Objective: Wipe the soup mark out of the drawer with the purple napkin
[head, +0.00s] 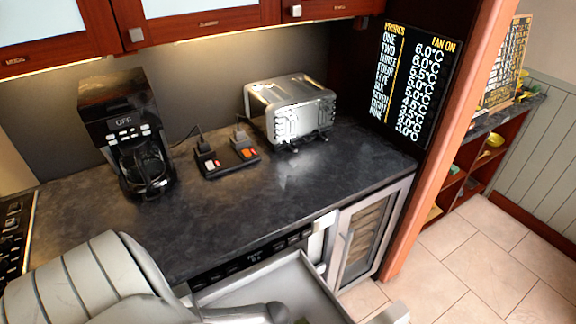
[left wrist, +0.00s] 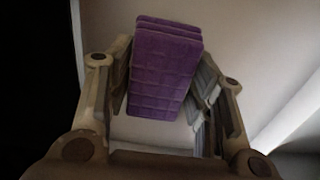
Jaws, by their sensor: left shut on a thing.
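In the left wrist view my left gripper (left wrist: 165,78) is shut on the folded purple napkin (left wrist: 166,66), which sits between its fingers. A pale, plain surface lies beyond the napkin; I cannot tell whether the two touch. In the head view my left arm comes in at the bottom left, over the open grey drawer (head: 268,284) below the counter. The napkin is hidden in the head view. My right gripper is not in view.
A dark counter (head: 240,215) runs behind the drawer. On it stand a coffee maker (head: 135,140), a small black device with two plugs (head: 228,160) and a silver toaster (head: 292,108). A glass-fronted cabinet (head: 368,235) is right of the drawer. Tiled floor (head: 480,250) lies clear at right.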

